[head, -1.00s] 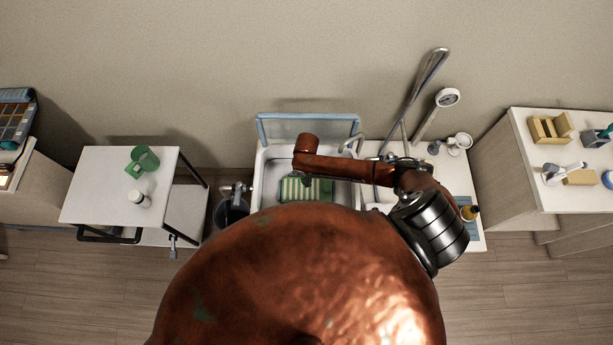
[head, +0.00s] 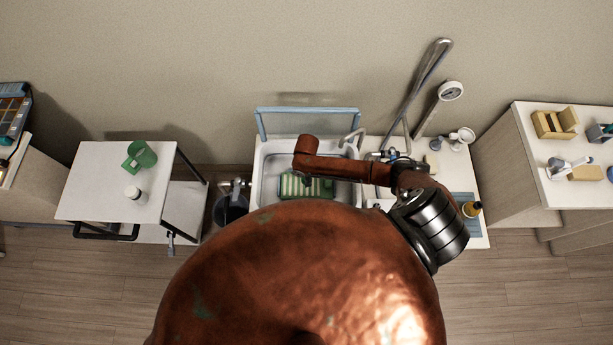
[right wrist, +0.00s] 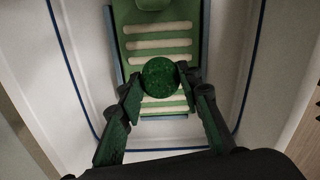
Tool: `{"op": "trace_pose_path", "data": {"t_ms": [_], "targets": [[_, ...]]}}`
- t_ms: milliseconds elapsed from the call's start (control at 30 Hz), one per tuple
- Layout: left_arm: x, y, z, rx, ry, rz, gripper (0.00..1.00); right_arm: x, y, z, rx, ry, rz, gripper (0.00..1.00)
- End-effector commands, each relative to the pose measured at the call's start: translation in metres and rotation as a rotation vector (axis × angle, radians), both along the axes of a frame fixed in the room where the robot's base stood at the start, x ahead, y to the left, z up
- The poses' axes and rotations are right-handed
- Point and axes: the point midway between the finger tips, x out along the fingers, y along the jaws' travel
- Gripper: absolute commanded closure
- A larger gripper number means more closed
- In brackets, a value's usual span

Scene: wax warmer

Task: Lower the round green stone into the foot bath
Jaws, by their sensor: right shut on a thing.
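The round green stone (right wrist: 160,77) is a dark, speckled disc in the right wrist view. My right gripper (right wrist: 160,82) is shut on it, one finger on each side. The foot bath (right wrist: 245,45) is a white basin with a blue line around its inside. A green rack with cream slats (right wrist: 158,44) lies in it, and the stone is seen over its lower slats. I cannot tell the height between them. In the head view my right arm reaches over the foot bath (head: 262,165); the stone and fingertips cannot be made out there. My left gripper is out of view.
A clear blue-framed panel (head: 308,122) stands behind the basin. A hand shower (head: 450,91) and taps are to its right. A white cart (head: 95,180) with a green mug (head: 142,155) and a white jar (head: 135,194) stands left, with a dark bucket (head: 230,210) between.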

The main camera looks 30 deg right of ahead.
Motion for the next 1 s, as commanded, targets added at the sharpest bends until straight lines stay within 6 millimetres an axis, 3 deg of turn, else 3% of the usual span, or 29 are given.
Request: {"op": "trace_pose_path", "data": {"t_ms": [400,1000], "targets": [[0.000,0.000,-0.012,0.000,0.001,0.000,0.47,0.000,0.001,-0.020,0.001,-0.001,0.001,0.97],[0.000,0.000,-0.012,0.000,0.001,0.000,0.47,0.000,0.000,-0.021,0.001,-0.001,0.000,0.97]]}}
